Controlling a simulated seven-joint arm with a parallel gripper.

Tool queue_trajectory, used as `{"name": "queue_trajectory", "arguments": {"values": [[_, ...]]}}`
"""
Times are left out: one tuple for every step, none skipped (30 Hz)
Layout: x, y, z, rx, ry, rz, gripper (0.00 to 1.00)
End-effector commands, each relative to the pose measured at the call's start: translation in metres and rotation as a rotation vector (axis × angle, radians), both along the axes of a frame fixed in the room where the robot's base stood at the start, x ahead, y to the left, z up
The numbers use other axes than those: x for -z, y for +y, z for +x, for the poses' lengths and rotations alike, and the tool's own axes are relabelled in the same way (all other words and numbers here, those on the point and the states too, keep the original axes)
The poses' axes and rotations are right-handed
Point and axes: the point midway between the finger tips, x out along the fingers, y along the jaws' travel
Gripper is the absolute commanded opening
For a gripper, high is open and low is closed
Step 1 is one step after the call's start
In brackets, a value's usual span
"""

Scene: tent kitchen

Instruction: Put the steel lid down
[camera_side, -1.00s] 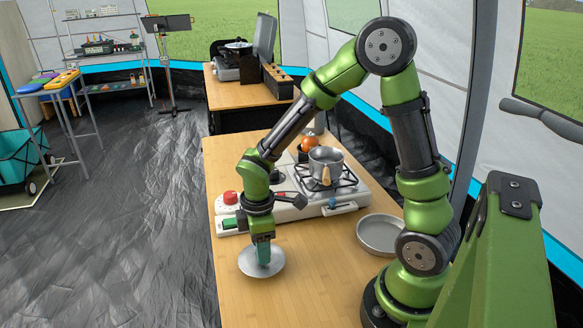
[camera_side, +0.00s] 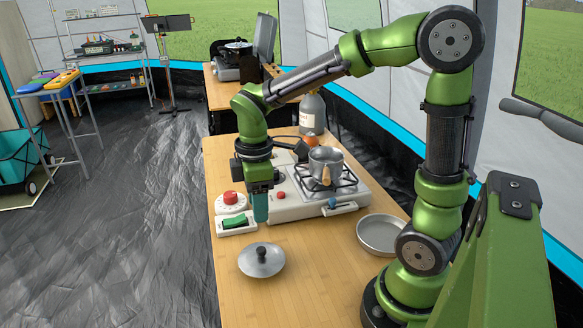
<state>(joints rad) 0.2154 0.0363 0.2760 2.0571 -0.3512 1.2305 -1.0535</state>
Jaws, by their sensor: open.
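The steel lid (camera_side: 262,262) lies flat on the wooden table (camera_side: 315,290) near its left front edge, with its dark knob (camera_side: 261,253) facing up. My gripper (camera_side: 260,218) is above the table, higher than the lid and behind it in the picture, clear of the knob. It is open and holds nothing. The gap between its fingers is hard to make out from this side.
A two-burner camp stove (camera_side: 300,200) carries a steel pot (camera_side: 325,165). A red-knobbed timer (camera_side: 230,200) and a green switch (camera_side: 236,222) are at its left. A round steel pan (camera_side: 380,236) stands at right. A grey bottle (camera_side: 312,113) stands behind the stove.

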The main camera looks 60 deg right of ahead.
Motion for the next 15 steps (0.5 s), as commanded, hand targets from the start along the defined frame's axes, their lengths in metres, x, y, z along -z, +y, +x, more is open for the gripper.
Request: {"name": "queue_trajectory", "arguments": {"values": [[-0.005, 0.001, -0.002, 0.018, -0.013, 0.0, 0.49], [-0.008, 0.001, -0.004, 0.041, -0.025, 0.0, 0.49], [-0.013, 0.001, -0.007, 0.083, -0.05, 0.003, 0.49], [-0.018, 0.002, -0.011, 0.124, -0.073, 0.008, 0.49], [-0.023, 0.003, -0.014, 0.173, -0.1, 0.015, 0.49], [-0.03, 0.004, -0.021, 0.25, -0.143, 0.03, 0.49], [-0.036, 0.005, -0.026, 0.315, -0.178, 0.047, 0.49], [-0.041, 0.006, -0.032, 0.383, -0.212, 0.068, 0.49], [-0.048, 0.007, -0.039, 0.476, -0.257, 0.104, 0.49], [-0.053, 0.008, -0.044, 0.542, -0.289, 0.134, 0.49], [-0.057, 0.009, -0.05, 0.61, -0.318, 0.168, 0.49], [-0.062, 0.01, -0.056, 0.694, -0.353, 0.216, 0.49], [-0.065, 0.011, -0.061, 0.753, -0.375, 0.252, 0.49], [-0.069, 0.011, -0.065, 0.807, -0.395, 0.289, 0.49], [-0.072, 0.012, -0.071, 0.874, -0.414, 0.337, 0.49]]}}
